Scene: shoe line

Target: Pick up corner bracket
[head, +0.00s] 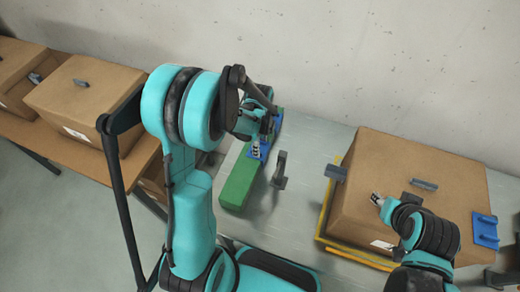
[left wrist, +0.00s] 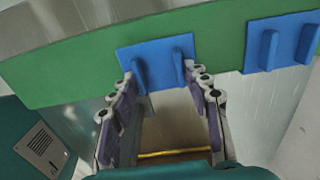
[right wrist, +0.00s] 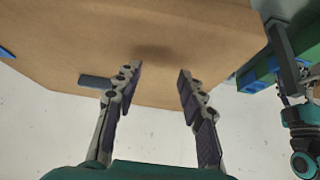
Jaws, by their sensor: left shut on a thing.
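A blue bracket (left wrist: 155,54), a plate with two upright tabs, sits against a green bar (left wrist: 70,65) in the left wrist view. My left gripper (left wrist: 162,76) is shut on this blue bracket, with its fingertips at the outer sides of the two tabs. In the head view the left gripper (head: 256,150) is low over the green bar (head: 240,180), and its fingers partly hide the bracket. A second blue bracket (left wrist: 282,42) is on the bar to the right. My right gripper (right wrist: 157,74) is open and empty over a cardboard box (right wrist: 155,35).
The cardboard box (head: 375,165) stands in a yellow frame (head: 323,225), with another blue piece (head: 485,230) at its right. A grey bracket-like part (head: 280,170) stands right of the green bar. More boxes (head: 85,95) stand on a wooden table at left. A wall closes the back.

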